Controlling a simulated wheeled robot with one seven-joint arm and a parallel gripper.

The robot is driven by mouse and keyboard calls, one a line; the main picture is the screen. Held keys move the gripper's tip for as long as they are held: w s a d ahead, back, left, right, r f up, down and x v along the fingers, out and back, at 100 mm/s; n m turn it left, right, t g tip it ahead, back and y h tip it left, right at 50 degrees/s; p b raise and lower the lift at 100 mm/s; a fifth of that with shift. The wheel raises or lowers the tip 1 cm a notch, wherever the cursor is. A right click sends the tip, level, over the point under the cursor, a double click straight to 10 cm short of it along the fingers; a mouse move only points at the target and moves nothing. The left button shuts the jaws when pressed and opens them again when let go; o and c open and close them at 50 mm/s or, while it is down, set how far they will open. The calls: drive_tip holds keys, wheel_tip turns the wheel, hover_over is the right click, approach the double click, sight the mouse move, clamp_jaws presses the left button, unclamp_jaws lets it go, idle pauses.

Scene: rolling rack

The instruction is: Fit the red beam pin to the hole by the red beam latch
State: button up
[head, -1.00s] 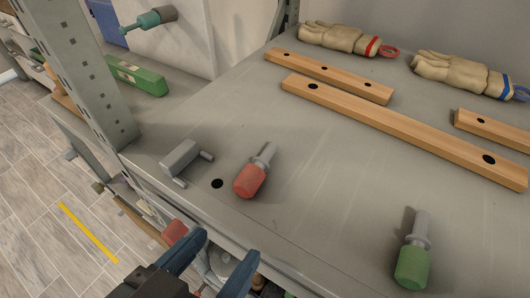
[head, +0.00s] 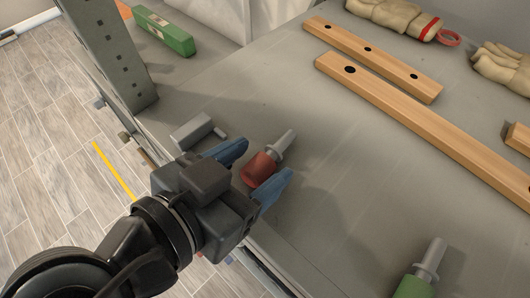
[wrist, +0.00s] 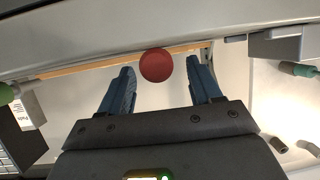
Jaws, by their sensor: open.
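The red beam pin, with a red grip (head: 258,170) and a grey shank (head: 284,144), lies on the shelf top in the head view, shank pointing away from me. My gripper (head: 267,160) is open, with its blue fingers on either side of the red grip; a closed hold does not show. In the wrist view, the round red end of the pin (wrist: 156,65) sits between the spread fingers (wrist: 160,76). A grey bracket (head: 192,131) stands to the left of the gripper. The dark hole near it and the red part at the shelf edge are hidden now.
A green-handled pin (head: 413,287) lies at lower right. Wooden beams (head: 430,135) with dark holes and gloves (head: 395,14) lie further back. The shelf between pin and beams is clear.

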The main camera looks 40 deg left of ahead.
drive_tip(key=shift+w+f, duration=0.2)
drive_tip(key=shift+w, duration=0.25)
drive_tip(key=c, duration=1.1)
drive_tip(key=shift+r, duration=0.1)
